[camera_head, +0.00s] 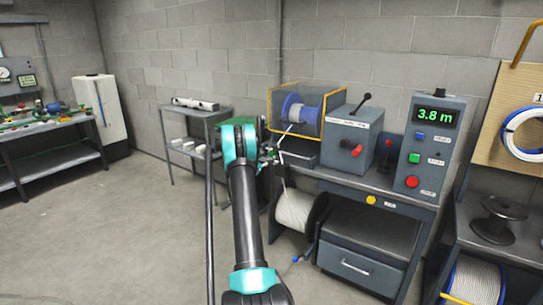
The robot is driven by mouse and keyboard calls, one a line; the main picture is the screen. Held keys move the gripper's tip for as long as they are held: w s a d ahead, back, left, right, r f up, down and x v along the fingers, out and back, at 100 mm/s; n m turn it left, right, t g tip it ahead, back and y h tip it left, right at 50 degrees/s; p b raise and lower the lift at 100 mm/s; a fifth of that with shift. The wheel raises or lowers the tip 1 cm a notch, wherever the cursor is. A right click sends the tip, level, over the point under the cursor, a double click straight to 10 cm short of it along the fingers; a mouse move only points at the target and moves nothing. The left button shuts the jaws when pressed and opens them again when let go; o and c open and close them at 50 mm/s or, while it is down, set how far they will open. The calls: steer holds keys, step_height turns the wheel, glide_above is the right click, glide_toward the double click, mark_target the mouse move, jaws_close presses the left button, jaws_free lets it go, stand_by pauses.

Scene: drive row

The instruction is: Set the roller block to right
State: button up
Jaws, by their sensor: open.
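No part is clearly labelled as the roller block. A grey machine block (348,145) on the bench may be it; its label is too small to read. My gripper (270,157) is small and partly hidden by my own teal and black arm. It is open, left of the machine block and in front of the bench's left end, apart from the levers. I see nothing held in it.
A control box (422,145) reading 3.8 m stands right. A white cable reel (301,209) sits under the bench. Floor (120,235) at left is free.

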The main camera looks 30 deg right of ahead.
mark_target(271, 155)
steer(key=x, duration=0.6)
jaws_close()
stand_by(0.3)
steer(key=shift+s, duration=0.1)
